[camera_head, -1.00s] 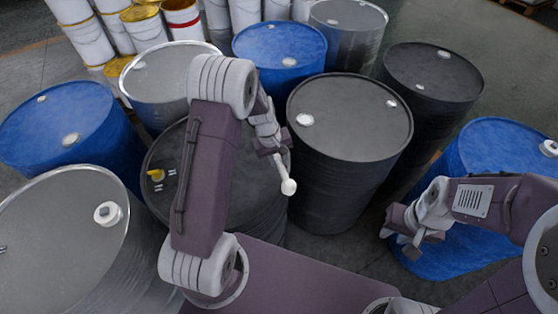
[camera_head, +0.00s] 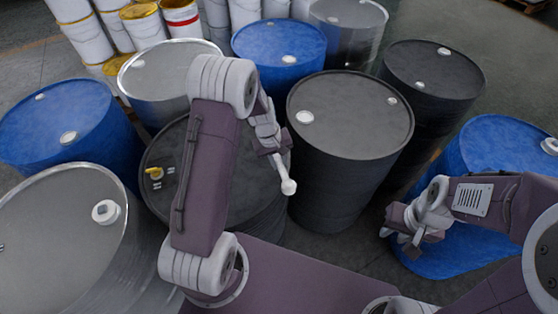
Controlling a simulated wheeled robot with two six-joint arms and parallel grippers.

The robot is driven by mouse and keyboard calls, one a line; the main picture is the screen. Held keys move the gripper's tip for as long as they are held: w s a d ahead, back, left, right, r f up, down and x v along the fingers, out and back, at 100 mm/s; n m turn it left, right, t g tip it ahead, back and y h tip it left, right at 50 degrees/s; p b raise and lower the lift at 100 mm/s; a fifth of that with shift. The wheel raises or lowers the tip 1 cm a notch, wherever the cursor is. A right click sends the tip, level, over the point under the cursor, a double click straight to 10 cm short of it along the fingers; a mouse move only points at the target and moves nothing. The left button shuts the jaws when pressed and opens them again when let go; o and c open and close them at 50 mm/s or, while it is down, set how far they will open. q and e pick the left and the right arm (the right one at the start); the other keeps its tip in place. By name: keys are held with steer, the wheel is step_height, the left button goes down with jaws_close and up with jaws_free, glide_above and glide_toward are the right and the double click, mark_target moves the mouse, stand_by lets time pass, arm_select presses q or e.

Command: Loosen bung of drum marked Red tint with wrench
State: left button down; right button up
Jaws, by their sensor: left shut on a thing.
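My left gripper (camera_head: 278,156) is shut on the wrench (camera_head: 288,186), whose pale rounded end shows below the fingers, in front of a black drum (camera_head: 350,118). The rest of the wrench is hidden or too small to make out. My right gripper (camera_head: 398,243) is empty, its fingers apart, over a blue drum at the right. No Red tint marking is readable on any drum. A dark drum (camera_head: 160,150) with a yellow bung (camera_head: 154,173) stands partly behind my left arm. A steel drum (camera_head: 50,225) at the front left has a raised white bung (camera_head: 105,212).
Several more drums stand close together: blue ones at the left (camera_head: 62,110), back (camera_head: 270,42) and right (camera_head: 510,145), and a dark one (camera_head: 435,70) at the back right. Pails (camera_head: 90,42) are stacked at the back left. Clear floor (camera_head: 490,50) lies at the upper right.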

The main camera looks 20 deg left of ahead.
arm_select(q)
steer(key=shift+f, duration=0.1)
stand_by(0.3)
steer(key=shift+f+b, duration=0.35)
steer(key=shift+b, duration=0.05)
steer(key=shift+f+b, duration=0.5)
steer(key=shift+f, duration=0.1)
steer(key=shift+w+d+r+p, duration=0.15)
steer(key=shift+d+r+p, duration=0.1)
steer(key=shift+p, duration=0.2)
steer(key=shift+w+d+n+p, duration=0.15)
steer(key=shift+d+n+p, duration=0.05)
steer(key=shift+n+p, duration=0.2)
steer(key=w+d+n+p, duration=0.1)
steer(key=n+p, duration=0.1)
steer(key=shift+w+d+p, duration=0.35)
steer(key=shift+w+p, duration=0.05)
steer(key=shift+w+d, duration=0.1)
steer(key=shift+w, duration=0.05)
steer(key=shift+w+d+f+n, duration=0.1)
steer(key=shift+w+f+n, duration=0.1)
steer(key=shift+n, duration=0.1)
steer(key=shift+s+p, duration=0.1)
steer(key=shift+p, duration=0.2)
